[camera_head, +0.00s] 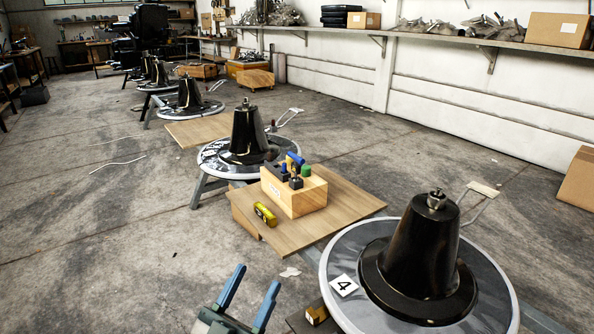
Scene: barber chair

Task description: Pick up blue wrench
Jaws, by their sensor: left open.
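A blue-handled tool (294,159) stands in the wooden block (306,199) in the middle of the view. It may be the blue wrench, but it is too small to tell its shape, and its lower part is hidden. My right gripper is not in view.
The block stands on a wooden board (343,199), with a yellow tool (265,214) lying beside it. A large black cone on a round base (334,262), marked 4, is at the lower right. Another cone (247,135) stands behind the block. Open floor lies left.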

